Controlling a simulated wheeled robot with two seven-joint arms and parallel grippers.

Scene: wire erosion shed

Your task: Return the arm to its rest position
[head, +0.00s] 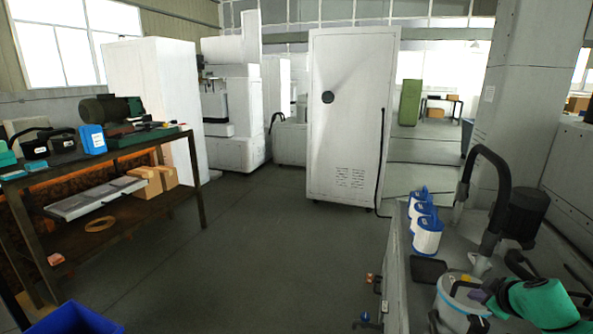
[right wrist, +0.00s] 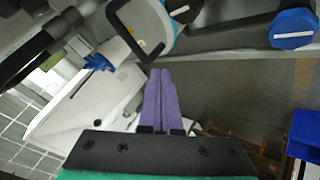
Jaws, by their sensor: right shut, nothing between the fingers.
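My right arm, with a teal cover, comes in at the lower right of the head view. I cannot tell from these views whether the fingers touch the bucket (head: 450,317). My left arm and left gripper are not in view.
A blue bin (head: 75,319) is at the lower left, before a rusty shelf table (head: 190,170). A white cabinet (head: 348,120) stands beyond clear floor.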

